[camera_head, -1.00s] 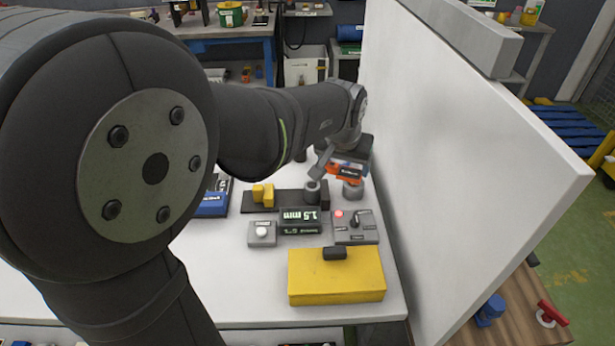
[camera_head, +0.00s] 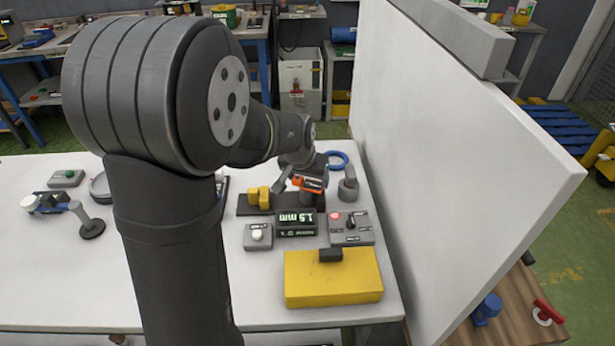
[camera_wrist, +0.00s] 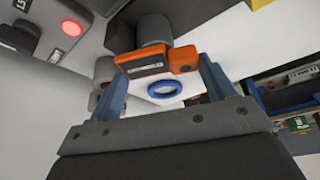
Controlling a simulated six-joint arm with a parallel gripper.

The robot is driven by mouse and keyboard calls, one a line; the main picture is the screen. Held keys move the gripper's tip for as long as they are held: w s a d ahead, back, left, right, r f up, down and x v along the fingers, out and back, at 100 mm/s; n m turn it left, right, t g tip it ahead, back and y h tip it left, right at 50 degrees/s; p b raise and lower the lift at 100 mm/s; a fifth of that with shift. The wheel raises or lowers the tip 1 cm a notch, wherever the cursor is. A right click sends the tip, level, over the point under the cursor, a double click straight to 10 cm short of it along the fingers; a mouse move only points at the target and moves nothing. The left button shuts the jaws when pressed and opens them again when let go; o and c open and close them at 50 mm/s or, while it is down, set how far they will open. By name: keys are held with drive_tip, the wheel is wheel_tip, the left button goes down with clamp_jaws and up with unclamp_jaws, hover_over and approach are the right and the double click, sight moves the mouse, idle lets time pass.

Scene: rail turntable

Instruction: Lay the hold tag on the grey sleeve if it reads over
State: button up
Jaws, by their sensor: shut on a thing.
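My gripper (camera_head: 308,172) is shut on an orange tag (camera_head: 308,184) with a dark label whose text is too small to read. In the wrist view the tag (camera_wrist: 155,66) spans between my gripper's (camera_wrist: 165,62) blue-grey fingers. A grey cylinder (camera_wrist: 153,28) shows just beyond the tag; I cannot tell whether they touch. A second grey cylinder (camera_wrist: 105,68) stands to the left. In the head view, one grey cylinder (camera_head: 348,190) stands right of my gripper. The display box (camera_head: 296,222) reads 1.5 mm in large text; its lower line is unclear.
A control box (camera_head: 351,228) with a lit red lamp sits right of the display, and a white-button box (camera_head: 258,236) sits left. A yellow block (camera_head: 258,197) stands on a dark rail. A yellow box (camera_head: 333,282) is in front. A white panel (camera_head: 450,150) rises on the right.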

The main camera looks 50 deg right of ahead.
drive_tip(key=shift+f, duration=0.15)
drive_tip(key=o, duration=1)
drive_tip(key=shift+c, duration=0.2)
drive_tip(key=v, duration=1.2)
drive_tip(key=shift+r, duration=0.2)
